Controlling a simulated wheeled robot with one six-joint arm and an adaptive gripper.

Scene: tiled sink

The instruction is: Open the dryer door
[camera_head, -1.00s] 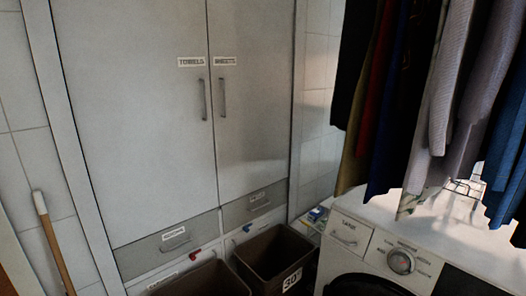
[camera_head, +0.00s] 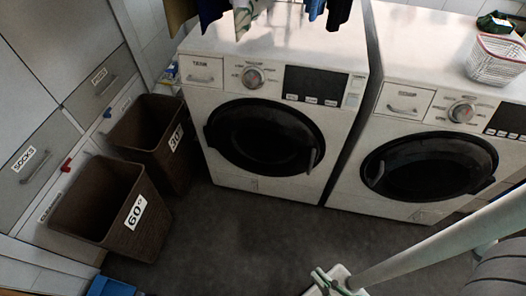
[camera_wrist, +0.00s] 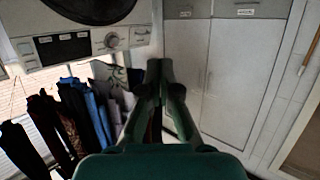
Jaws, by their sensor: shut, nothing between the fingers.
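Two white front-loading machines stand side by side in the head view, the left one (camera_head: 290,57) and the right one (camera_head: 437,107). Each has a round dark door, the left door (camera_head: 262,135) and the right door (camera_head: 430,163); both look shut. I cannot tell which is the dryer. The left door's handle (camera_head: 313,158) is on its right side. The right door's handle (camera_head: 376,174) is on its left side. In the wrist view my gripper (camera_wrist: 160,68) is shut and empty, apart from everything. Part of one machine (camera_wrist: 75,46) shows there at the upper left.
Brown bins (camera_head: 100,204) stand on the left before a cabinet (camera_head: 55,52). Clothes (camera_head: 262,12) hang above the left machine. A white basket (camera_head: 497,60) sits on the right machine. A blue object (camera_head: 110,287) lies at lower left. Dark floor (camera_head: 240,232) before the machines is mostly clear.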

